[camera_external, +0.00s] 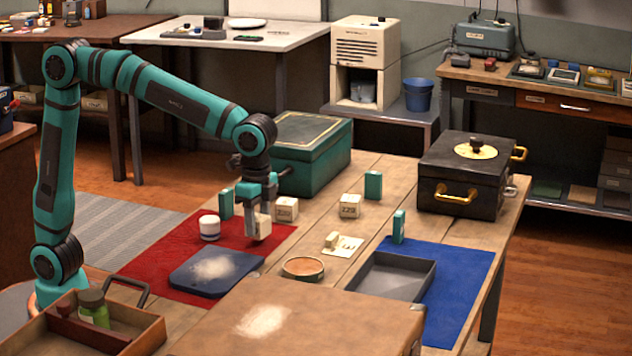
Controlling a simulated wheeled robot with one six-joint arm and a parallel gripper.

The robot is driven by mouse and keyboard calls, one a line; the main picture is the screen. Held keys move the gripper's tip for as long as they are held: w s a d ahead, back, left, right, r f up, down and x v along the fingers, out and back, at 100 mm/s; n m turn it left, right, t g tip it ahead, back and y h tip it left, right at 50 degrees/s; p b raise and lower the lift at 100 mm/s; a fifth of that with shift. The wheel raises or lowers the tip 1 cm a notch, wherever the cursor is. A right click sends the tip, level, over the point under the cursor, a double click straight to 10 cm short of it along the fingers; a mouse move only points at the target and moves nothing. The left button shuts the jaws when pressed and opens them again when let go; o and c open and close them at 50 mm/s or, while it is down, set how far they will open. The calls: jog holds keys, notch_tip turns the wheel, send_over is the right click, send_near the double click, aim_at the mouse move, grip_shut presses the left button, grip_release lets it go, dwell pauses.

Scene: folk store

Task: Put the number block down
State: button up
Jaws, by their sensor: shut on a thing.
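My gripper (260,208) points down and is shut on a cream number block (263,227). The block is over the right part of the red mat (190,262), just behind the dark blue board. I cannot tell whether its underside touches the mat. The number on it is too small to read.
A white jar (210,228) and a powdered dark blue board (205,279) are near the gripper. Teal blocks (226,204) (373,185) (398,226) stand around. A green box (310,150) is behind. A grey tray (400,290) lies on the blue mat (462,290).

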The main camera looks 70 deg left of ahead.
notch_tip(320, 180, up, 8)
jog(key=shift+f, duration=0.15)
jog(key=r+n, duration=0.1)
jog(key=r, duration=0.1)
send_over(206, 261)
jog(key=shift+n, duration=0.3)
notch_tip(206, 261, down, 10)
jog(key=shift+d+f, duration=0.1)
dwell(0.4)
jog(key=o, duration=1)
jog(key=shift+f, duration=0.1)
jog(key=shift+c, duration=0.2)
notch_tip(206, 261, up, 12)
